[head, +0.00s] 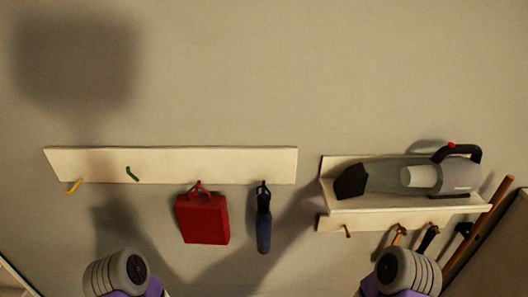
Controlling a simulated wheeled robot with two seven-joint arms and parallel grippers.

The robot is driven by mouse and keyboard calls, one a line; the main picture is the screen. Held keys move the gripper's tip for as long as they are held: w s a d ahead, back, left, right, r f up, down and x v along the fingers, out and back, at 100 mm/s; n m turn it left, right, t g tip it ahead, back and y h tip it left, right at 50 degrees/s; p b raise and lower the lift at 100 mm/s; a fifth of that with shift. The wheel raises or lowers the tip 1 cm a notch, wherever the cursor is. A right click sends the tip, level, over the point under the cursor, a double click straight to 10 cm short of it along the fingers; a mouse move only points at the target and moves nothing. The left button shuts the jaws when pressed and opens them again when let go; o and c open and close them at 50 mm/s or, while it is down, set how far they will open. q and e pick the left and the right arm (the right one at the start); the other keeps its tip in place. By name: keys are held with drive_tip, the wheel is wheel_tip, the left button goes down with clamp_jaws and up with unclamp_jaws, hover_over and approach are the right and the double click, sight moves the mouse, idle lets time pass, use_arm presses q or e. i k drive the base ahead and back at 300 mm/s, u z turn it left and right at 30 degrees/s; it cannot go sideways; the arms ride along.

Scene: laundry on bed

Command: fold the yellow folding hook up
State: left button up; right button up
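A yellow folding hook (74,187) is at the left end of a pale wall board (215,165). It sticks out below the board's lower edge, with its tip toward the lower left. A green hook (132,174) to its right lies against the board face. Grey and purple parts of my two arms show at the bottom edge, below the board and apart from it. Neither gripper's fingers are in view.
A red case (202,219) and a blue-handled item (264,222) hang from the board's right half. Further right, a shelf (400,207) holds a grey handheld vacuum (410,177), with tools hanging below. The wall around the yellow hook is clear.

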sight(76, 185)
drive_tip(key=u, duration=0.55)
drive_tip(key=k, duration=1.3)
drive_tip(key=u, duration=0.95)
drive_tip(key=i, duration=1.2)
drive_tip(key=z, duration=0.5)
drive_tip(key=k, duration=0.6)
drive_tip(key=u, duration=0.5)
drive_tip(key=i, duration=0.8)
